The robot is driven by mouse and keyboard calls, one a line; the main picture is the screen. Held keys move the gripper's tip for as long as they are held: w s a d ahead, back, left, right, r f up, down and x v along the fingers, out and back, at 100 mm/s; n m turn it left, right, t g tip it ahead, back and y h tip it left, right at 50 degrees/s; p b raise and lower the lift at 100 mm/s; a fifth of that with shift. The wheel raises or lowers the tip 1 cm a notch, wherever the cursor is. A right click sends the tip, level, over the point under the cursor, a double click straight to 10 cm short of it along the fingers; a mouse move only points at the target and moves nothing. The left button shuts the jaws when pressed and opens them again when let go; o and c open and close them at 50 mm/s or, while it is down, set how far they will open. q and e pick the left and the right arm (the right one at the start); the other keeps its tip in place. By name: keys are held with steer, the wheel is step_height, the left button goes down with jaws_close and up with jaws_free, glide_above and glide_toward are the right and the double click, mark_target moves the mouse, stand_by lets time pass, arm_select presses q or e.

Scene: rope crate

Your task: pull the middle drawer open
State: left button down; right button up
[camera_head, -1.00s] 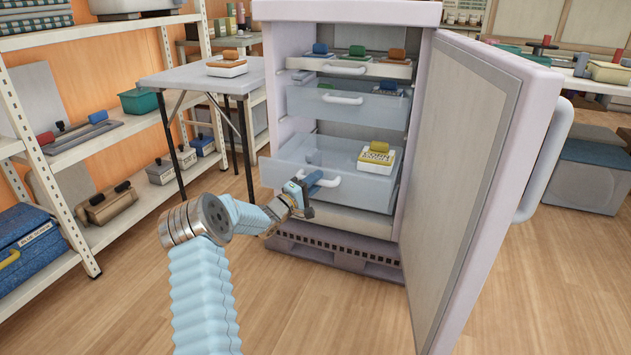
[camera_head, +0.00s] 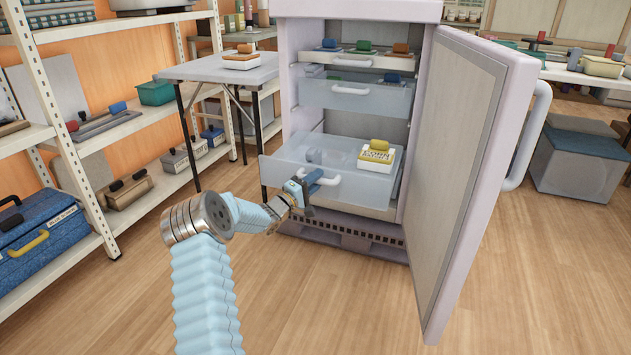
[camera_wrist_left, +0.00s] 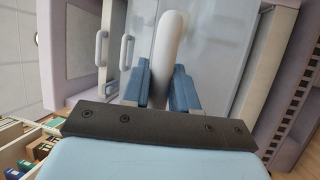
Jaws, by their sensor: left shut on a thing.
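An open upright cabinet (camera_head: 424,110) holds three visible drawers one above another. The top drawer (camera_head: 362,61) and the second drawer (camera_head: 385,101) sit inside. The lowest visible drawer (camera_head: 352,193) sticks well out of the cabinet front. My left gripper (camera_head: 304,188) is shut on this lowest drawer's white bar handle (camera_head: 328,181). In the left wrist view the fingers (camera_wrist_left: 161,84) stand on both sides of the handle (camera_wrist_left: 170,42). A yellow-topped white box (camera_head: 375,163) stands in this drawer. My right gripper is not in view.
The cabinet door (camera_head: 470,170) stands wide open on the right. A small grey table (camera_head: 205,72) stands left of the cabinet, and a loaded shelf rack (camera_head: 95,205) is further left. The wooden floor in front is clear.

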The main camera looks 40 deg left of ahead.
arm_select(q)
steer(key=shift+f, duration=0.1)
steer(key=c, duration=1)
jaws_free()
steer(key=v, duration=1.4)
steer(key=shift+p, duration=0.35)
steer(key=shift+w, duration=0.1)
